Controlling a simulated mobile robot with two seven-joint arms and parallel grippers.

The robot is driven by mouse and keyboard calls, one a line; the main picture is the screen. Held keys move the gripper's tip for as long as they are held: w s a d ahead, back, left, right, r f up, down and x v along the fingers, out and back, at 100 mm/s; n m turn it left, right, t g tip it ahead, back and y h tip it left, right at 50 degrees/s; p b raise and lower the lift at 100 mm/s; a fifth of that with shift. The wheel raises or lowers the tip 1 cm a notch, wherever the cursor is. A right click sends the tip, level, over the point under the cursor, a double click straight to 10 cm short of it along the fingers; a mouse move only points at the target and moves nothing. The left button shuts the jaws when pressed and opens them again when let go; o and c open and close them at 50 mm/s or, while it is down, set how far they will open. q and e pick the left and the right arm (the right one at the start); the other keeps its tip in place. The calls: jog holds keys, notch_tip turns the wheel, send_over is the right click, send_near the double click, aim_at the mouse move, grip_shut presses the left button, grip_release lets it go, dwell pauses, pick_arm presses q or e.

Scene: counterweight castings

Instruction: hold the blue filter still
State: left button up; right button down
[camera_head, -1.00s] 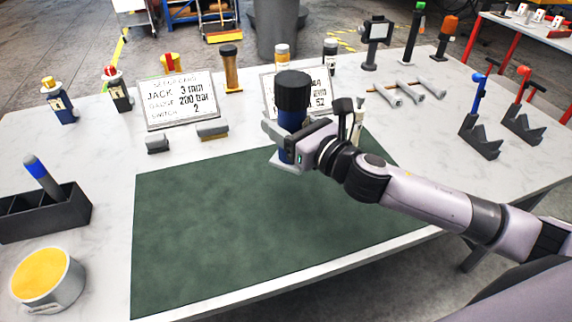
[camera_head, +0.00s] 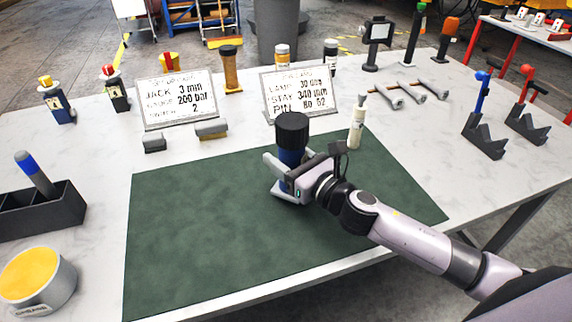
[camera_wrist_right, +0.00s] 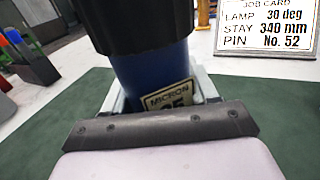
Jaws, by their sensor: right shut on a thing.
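The blue filter (camera_head: 291,157) has a black ribbed cap and stands upright over the green mat (camera_head: 200,235), near its back edge. My right gripper (camera_head: 284,178) is shut on the filter's blue body, with one finger on each side. In the right wrist view the filter (camera_wrist_right: 150,75) fills the middle between the fingers, and its label reading "MICRON" is partly hidden by the gripper. Whether its base touches the mat is hidden by the gripper. My left gripper is not in view.
Two job cards (camera_head: 180,98) (camera_head: 300,92) stand behind the mat. A white bottle (camera_head: 356,125) stands just right of the filter. A dark bin (camera_head: 40,210) and a yellow-topped tin (camera_head: 38,280) are at the left. The mat's front is clear.

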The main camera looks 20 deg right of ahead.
jog(key=shift+f, duration=0.65)
jog(key=shift+f, duration=0.2)
jog(key=shift+c, duration=1.6)
grip_release()
jog(key=shift+f, duration=0.1)
jog(key=shift+r, duration=0.3)
jog(key=b+v, duration=0.1)
jog(key=v, duration=0.4)
jog(key=b+v, duration=0.1)
jog(key=v, duration=0.5)
jog(key=shift+f, duration=0.2)
jog(key=shift+s+d+r, duration=0.1)
jog(key=shift+s+d, duration=0.15)
jog(key=shift+s, duration=0.2)
